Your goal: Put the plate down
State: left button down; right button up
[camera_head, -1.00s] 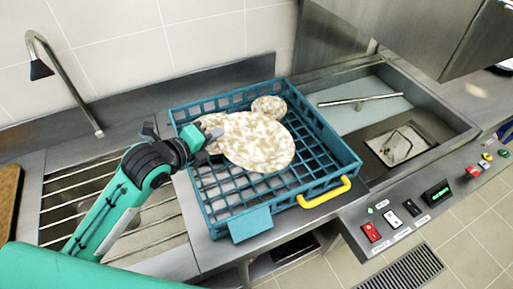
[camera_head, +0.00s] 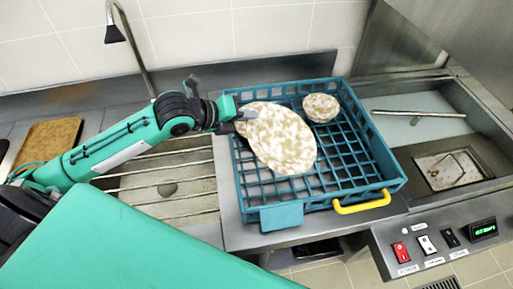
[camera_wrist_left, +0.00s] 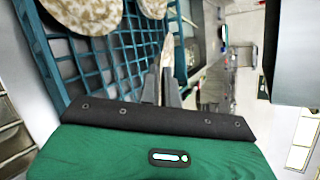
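The speckled beige-and-white plate (camera_head: 282,140) is over the left part of the blue dish basket (camera_head: 283,216), its broad face towards the head camera. My left gripper (camera_head: 240,115) is at the plate's left edge, above the basket's left wall. In the left wrist view its fingers (camera_wrist_left: 162,84) are close together on the plate, seen as a thin speckled edge (camera_wrist_left: 167,50). I cannot tell whether the plate touches the basket floor. Another large speckled dish (camera_wrist_left: 85,14) shows in the wrist view. My right gripper is not in view.
A small speckled bowl (camera_head: 320,107) is in the basket's back part. The basket has a yellow handle (camera_head: 362,203) in front.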

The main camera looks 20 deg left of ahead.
pick_arm(q)
notch_tip(320, 180, down, 15)
jog(key=p, duration=0.3)
jog(key=shift+f, duration=0.2)
jog(key=c, duration=1.6)
grip_release()
jog(key=shift+c, duration=0.2)
jog(key=shift+r, duration=0.1)
